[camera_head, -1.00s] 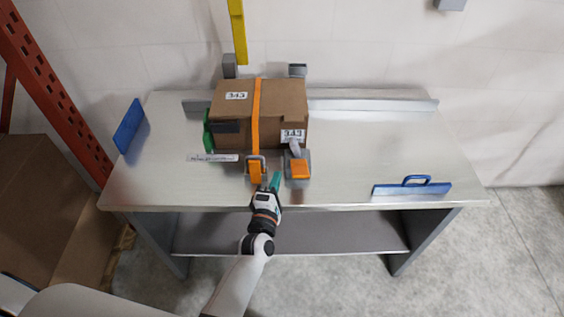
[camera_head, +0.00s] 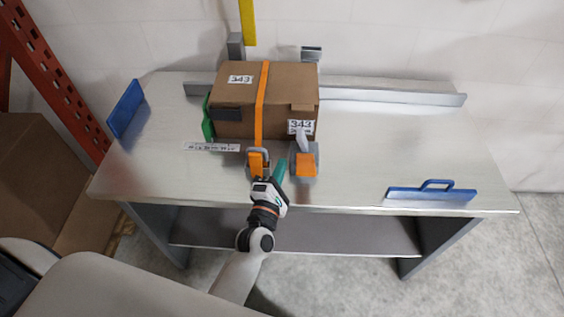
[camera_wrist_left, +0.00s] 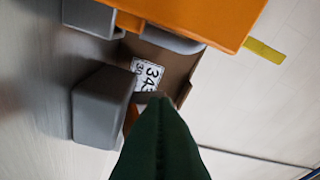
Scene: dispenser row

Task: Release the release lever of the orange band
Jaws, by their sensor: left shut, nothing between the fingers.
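A cardboard box (camera_head: 285,110) sits on the workbench with an orange band (camera_head: 261,105) strapped over it. At the band's front end is an orange release lever (camera_head: 257,163) in a grey frame. My left gripper (camera_head: 279,172) is shut and empty, its green fingertips just right of this lever, between it and a second grey-and-orange piece (camera_head: 305,164). In the left wrist view the shut green fingers (camera_wrist_left: 160,110) point towards the box label, with an orange part (camera_wrist_left: 205,18) above and a grey block (camera_wrist_left: 105,107) to the left. Contact cannot be told. My right gripper is not in view.
The workbench (camera_head: 360,150) is mostly clear to the right of the box. A blue handled plate (camera_head: 432,192) is at its front right and a blue panel (camera_head: 126,108) at its left edge. A metal rail (camera_head: 395,93) runs along the back. A green part (camera_head: 207,118) is left of the box.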

